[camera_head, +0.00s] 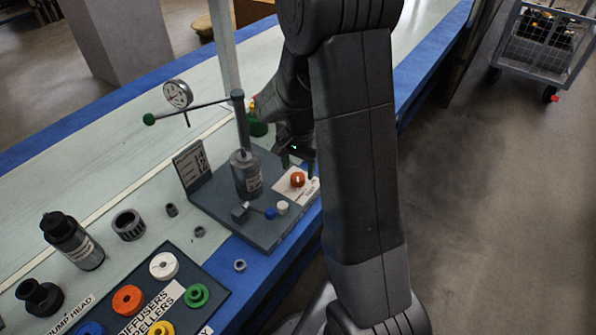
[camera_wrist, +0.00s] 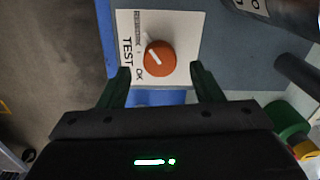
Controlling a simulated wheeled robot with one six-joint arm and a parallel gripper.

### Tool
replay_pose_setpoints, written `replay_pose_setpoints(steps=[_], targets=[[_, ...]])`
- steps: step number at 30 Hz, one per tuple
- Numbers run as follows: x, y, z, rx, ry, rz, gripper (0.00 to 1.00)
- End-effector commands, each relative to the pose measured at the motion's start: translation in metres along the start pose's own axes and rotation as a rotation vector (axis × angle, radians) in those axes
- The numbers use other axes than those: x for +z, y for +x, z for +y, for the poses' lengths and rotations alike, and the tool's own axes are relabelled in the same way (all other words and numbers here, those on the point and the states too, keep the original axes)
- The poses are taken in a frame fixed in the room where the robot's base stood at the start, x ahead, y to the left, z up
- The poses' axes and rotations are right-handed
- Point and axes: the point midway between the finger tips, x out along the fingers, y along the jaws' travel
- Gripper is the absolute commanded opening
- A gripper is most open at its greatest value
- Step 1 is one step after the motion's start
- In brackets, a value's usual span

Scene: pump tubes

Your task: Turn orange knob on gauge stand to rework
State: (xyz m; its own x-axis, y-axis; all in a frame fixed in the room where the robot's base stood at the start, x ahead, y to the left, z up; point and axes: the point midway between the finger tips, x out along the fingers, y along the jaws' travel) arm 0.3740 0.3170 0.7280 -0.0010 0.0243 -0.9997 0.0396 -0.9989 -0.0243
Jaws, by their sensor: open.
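The orange knob (camera_head: 297,180) sits on a white label plate at the right corner of the dark gauge stand (camera_head: 267,236). In the wrist view, the knob (camera_wrist: 160,58) has a white pointer mark slanting to the upper left. The label (camera_wrist: 184,24) beside it reads TEST, with smaller words REWORK above and OK below; I cannot tell exactly which word the mark meets. My gripper (camera_wrist: 160,69) is open, one dark green finger on each side of the knob, apart from it. In the head view my gripper (camera_head: 298,160) is just above the knob, partly hidden by my arm.
A grey cylinder (camera_head: 245,175), a post with a dial gauge (camera_head: 178,94), and small blue (camera_head: 270,213) and white (camera_head: 282,208) knobs stand on the base near the orange knob. Loose parts and a parts tray (camera_head: 205,275) lie lower left. A wire cart (camera_head: 545,45) stands far right.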

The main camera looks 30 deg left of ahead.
Motion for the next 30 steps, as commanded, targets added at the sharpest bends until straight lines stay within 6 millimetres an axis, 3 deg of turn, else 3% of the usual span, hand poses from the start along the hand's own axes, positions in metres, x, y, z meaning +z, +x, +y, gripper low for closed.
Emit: replay_pose_setpoints(steps=[1, 6, 12, 18, 30], targets=[[-0.001, -0.016, -0.001, -0.004, 0.000, 0.003, 0.59], [-0.001, -0.056, -0.001, -0.004, 0.000, 0.003, 0.59], [-0.001, -0.091, -0.001, -0.003, 0.001, 0.003, 0.59], [0.000, -0.106, 0.000, 0.000, 0.001, 0.000, 0.59], [0.000, -0.105, 0.000, 0.001, 0.001, -0.001, 0.59]])
